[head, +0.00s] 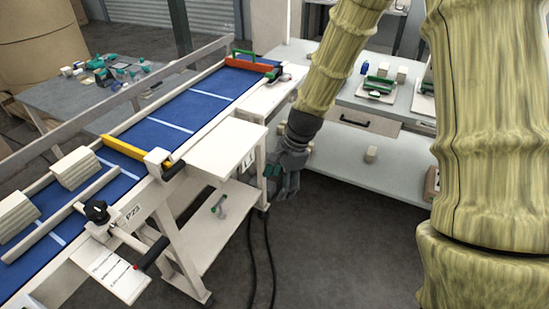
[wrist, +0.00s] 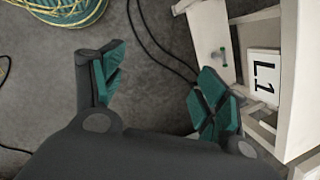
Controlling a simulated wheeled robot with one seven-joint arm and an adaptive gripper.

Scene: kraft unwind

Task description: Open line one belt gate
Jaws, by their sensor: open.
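A blue belt (head: 195,108) runs from lower left to upper centre in the head view. A yellow bar gate (head: 124,149) lies across its middle, and an orange-red gate (head: 246,65) with a green handle (head: 243,53) lies across its far end. I cannot tell which is the line one gate. My gripper (head: 277,177) hangs right of the belt stand, below belt height and apart from both gates. In the wrist view my gripper (wrist: 158,82) is open, with nothing between its green-padded fingers. An L1 sign (wrist: 264,77) is on the white stand at right.
Dark cables (head: 262,250) hang to the floor beside the stand. A white side shelf (head: 228,148) juts out near my gripper. Two pale blocks (head: 76,168) sit on the near belt. A workbench (head: 400,160) stands at right. Open floor (head: 345,245) lies below my arm.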

